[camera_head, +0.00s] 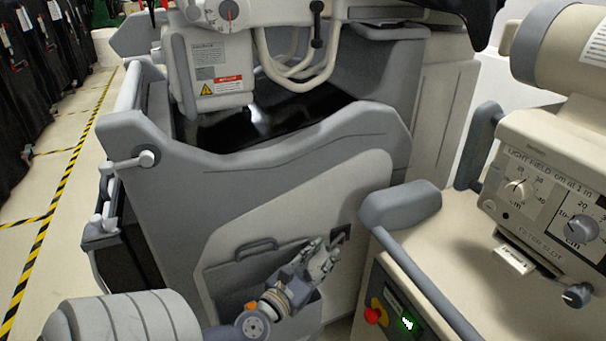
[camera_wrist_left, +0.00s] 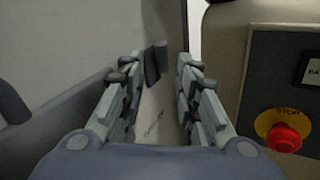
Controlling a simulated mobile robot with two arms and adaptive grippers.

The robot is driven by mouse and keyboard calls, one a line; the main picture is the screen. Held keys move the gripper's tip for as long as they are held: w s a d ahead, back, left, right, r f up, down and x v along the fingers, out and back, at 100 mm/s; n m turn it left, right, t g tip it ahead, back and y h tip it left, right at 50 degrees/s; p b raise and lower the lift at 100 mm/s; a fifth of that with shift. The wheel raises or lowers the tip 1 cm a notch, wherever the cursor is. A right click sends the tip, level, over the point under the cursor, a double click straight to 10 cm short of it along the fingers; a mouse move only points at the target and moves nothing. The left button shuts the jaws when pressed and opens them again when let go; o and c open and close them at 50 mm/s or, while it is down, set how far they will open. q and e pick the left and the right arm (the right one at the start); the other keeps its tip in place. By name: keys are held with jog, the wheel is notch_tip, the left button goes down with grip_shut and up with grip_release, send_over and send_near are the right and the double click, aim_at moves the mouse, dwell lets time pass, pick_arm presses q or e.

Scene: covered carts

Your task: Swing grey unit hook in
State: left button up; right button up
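The grey unit (camera_head: 175,190) stands at the centre of the head view. Its hook (camera_head: 340,236) is a small dark piece on the pale side panel. In the left wrist view the hook (camera_wrist_left: 155,64) shows as a dark upright piece just beyond and between the fingertips. My left gripper (camera_head: 328,254) is close to the panel, just below and left of the hook. In the left wrist view my left gripper (camera_wrist_left: 160,68) is open, its two fingers apart with nothing held. I cannot tell whether a finger touches the hook. My right gripper is not in view.
A beige unit (camera_head: 450,235) with dials and a red stop button (camera_head: 376,313) stands close on the right. The button also shows in the wrist view (camera_wrist_left: 284,138). A dark handle (camera_head: 256,249) is left of my gripper. Black covered carts (camera_head: 40,70) line the far left.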

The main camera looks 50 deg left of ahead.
pick_arm(q)
jog(key=s+d, duration=0.1)
jog(key=s, duration=0.7)
jog(key=shift+s+d, duration=0.2)
jog(key=shift+d, duration=0.05)
